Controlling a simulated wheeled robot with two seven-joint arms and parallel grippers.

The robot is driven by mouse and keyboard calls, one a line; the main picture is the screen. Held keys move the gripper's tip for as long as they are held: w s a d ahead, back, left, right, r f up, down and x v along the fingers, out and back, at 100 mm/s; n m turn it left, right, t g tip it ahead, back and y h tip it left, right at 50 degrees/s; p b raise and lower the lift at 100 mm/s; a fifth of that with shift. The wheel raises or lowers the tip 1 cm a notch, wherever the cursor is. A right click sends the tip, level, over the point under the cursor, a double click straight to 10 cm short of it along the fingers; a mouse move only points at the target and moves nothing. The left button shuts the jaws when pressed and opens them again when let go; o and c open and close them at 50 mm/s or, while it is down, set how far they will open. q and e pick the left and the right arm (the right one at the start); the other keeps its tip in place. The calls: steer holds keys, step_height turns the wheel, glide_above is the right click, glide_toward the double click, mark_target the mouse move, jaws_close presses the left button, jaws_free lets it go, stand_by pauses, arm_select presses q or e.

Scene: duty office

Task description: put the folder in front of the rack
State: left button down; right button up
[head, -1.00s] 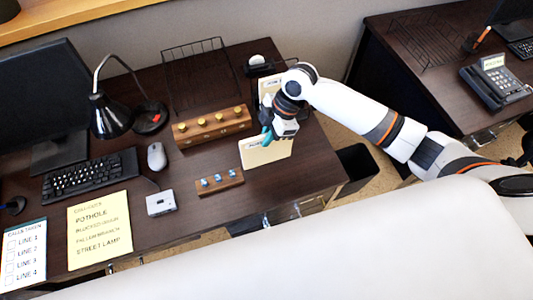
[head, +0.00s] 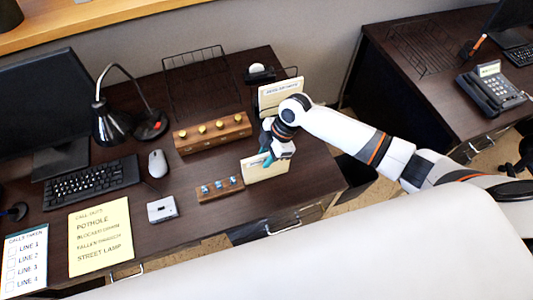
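A cream folder (head: 264,170) with a label along its top stands roughly upright at the right of the desk, right of a small wooden rack (head: 219,189) with several blue pieces. My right gripper (head: 268,158) is at the folder's top edge, its teal fingers shut on it. I cannot tell whether the folder's lower edge touches the desk. A longer wooden rack (head: 212,133) with several yellow knobs stands further back, left of the gripper. An empty-looking black wire rack (head: 198,88) stands behind that. My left gripper is not in view.
Another labelled folder (head: 280,93) stands behind my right arm. A lamp (head: 111,122), keyboard (head: 90,181), mouse (head: 157,163), small grey box (head: 162,208) and yellow sheet (head: 100,237) fill the left. A telephone (head: 491,90) sits on the other desk.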

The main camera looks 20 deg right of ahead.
steer(key=shift+r, duration=0.2)
steer(key=shift+d+r, duration=0.2)
steer(key=shift+r, duration=0.05)
steer(key=b+v, duration=0.1)
steer(key=v, duration=1)
steer(key=shift+r+b, duration=0.15)
steer(key=shift+b, duration=0.2)
